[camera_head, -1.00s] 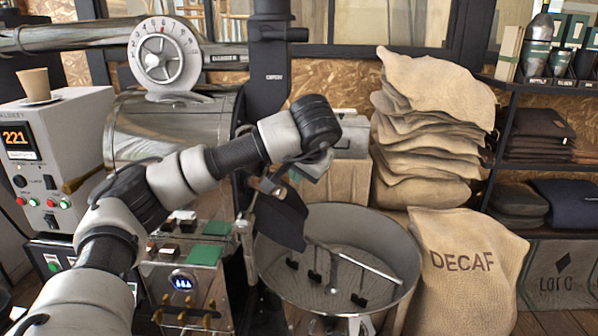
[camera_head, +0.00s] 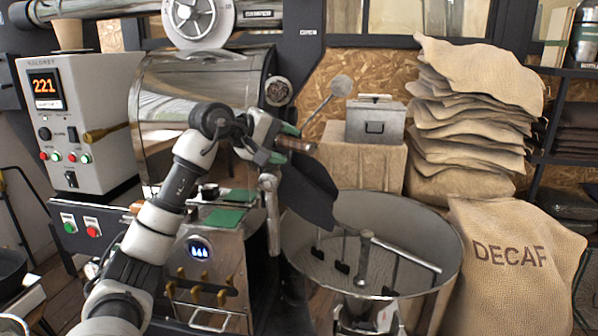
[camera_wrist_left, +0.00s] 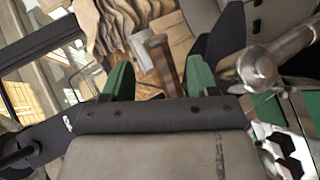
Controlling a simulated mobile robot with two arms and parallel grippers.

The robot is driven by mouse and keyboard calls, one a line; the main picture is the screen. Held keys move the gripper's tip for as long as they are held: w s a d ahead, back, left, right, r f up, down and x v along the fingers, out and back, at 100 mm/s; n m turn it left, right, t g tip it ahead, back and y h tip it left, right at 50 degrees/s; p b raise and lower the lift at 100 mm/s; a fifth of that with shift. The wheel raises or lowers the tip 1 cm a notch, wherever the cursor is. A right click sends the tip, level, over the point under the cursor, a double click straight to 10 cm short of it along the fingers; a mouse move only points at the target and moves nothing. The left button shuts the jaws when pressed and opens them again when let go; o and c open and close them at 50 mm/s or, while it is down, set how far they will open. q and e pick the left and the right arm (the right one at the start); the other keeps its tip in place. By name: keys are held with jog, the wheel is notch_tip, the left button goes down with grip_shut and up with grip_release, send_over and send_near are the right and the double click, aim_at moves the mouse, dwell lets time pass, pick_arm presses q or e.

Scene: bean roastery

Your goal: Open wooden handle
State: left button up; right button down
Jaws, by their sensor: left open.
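The wooden handle (camera_head: 297,144) is a short brown grip on the front of the roaster, above the dark chute. My left gripper (camera_head: 284,143) is at it, with its green fingertips apart on either side of the handle. In the left wrist view, the brown handle (camera_wrist_left: 165,66) shows between the two green fingers of the left gripper (camera_wrist_left: 152,77), with gaps beside it. The gripper is open, and I cannot tell if either finger touches the handle. My right gripper is not in view.
The steel roaster drum (camera_head: 165,85) is behind my left arm. A dark chute (camera_head: 308,195) hangs below the gripper, over the round cooling tray (camera_head: 440,215). A metal lever (camera_head: 272,212) stands close by. Burlap sacks (camera_head: 470,120) are stacked at right.

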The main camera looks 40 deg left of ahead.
aim_at(293, 146)
pick_arm(q)
jog(key=a+n, duration=0.1)
jog(key=s+a+t+b, duration=0.1)
jog(key=a, duration=0.1)
jog(key=s+a+n+t, duration=0.1)
jog(key=shift+s+a+f+n, duration=0.2)
jog(key=shift+f+n, duration=0.05)
jog(key=shift+n, duration=0.05)
jog(key=shift+w+r, duration=0.1)
jog(key=p+x, duration=0.1)
jog(key=x, duration=0.9)
jog(key=shift+w+p, duration=0.25)
jog(key=shift+p, duration=0.05)
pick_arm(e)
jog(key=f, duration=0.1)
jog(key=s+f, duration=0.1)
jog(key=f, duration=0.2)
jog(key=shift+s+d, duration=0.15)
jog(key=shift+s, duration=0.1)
